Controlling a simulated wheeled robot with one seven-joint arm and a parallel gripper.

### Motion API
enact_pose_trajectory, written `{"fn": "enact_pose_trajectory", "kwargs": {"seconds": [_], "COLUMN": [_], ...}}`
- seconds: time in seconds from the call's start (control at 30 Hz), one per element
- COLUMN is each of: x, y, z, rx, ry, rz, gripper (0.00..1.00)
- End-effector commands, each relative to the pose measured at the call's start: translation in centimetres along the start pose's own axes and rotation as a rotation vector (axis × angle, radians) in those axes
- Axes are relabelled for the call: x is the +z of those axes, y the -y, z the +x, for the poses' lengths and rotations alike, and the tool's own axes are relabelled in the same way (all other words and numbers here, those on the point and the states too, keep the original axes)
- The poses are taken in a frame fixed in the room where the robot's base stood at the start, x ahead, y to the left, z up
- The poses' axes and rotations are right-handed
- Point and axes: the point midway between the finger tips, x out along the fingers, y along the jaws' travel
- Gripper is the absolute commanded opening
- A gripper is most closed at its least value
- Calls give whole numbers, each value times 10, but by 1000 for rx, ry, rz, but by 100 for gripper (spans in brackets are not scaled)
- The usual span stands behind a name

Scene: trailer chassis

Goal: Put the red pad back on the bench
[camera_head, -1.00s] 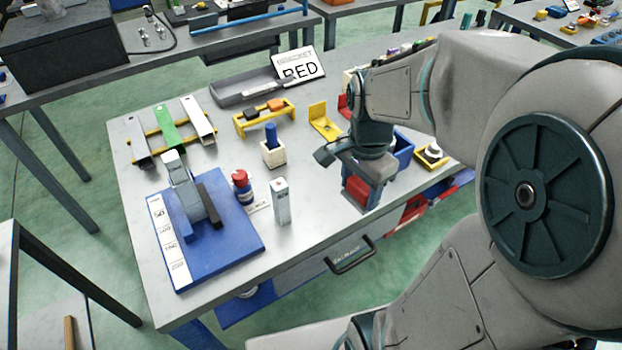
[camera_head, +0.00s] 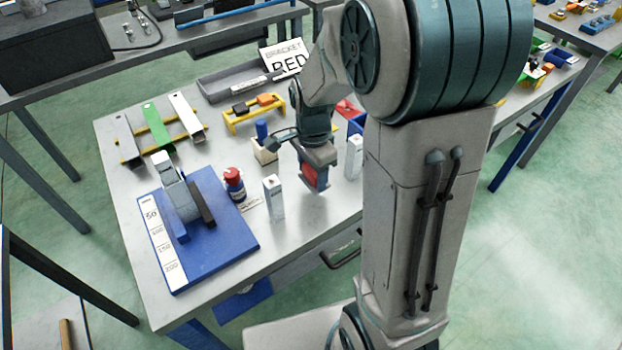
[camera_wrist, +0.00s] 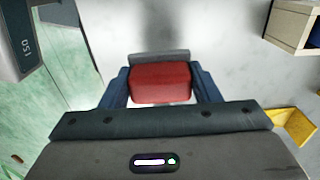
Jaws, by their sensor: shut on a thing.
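The red pad (camera_head: 314,177) is held in my gripper (camera_head: 316,180) above the bench (camera_head: 238,280), toward its front edge, in the head view. In the wrist view the red pad (camera_wrist: 160,83) sits between the two blue fingers of my gripper (camera_wrist: 160,88), with grey bench surface (camera_wrist: 215,50) beyond it. I cannot tell exactly how high the pad is above the bench.
A white upright block (camera_head: 274,198) stands left of my gripper and another (camera_head: 354,157) right of it. A wooden holder with a blue peg (camera_head: 262,150) is close behind. A red-capped bottle (camera_head: 234,184) and blue board (camera_head: 225,245) are further left.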

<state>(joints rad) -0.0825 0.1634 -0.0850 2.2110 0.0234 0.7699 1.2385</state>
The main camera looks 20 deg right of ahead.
Motion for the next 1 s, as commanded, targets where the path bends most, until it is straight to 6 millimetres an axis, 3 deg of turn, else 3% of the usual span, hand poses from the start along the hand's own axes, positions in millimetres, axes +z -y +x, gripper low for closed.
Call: {"fn": "enact_pose_trajectory", "kwargs": {"seconds": [0.4, 0.8, 0.83, 0.87, 0.9, 1.0], "x": [1, 1, 1, 1, 1, 1], "y": [3, 3, 3, 3, 3, 3], "z": [41, 47, 45, 45, 45, 45], "rx": [1, -1, -1, -1, -1, -1], "ry": [1, 0, 0, 0, 0, 0], "rz": [-1, -1, -1, -1, -1, -1], "gripper": [31, 31, 64, 73, 78, 78]}}
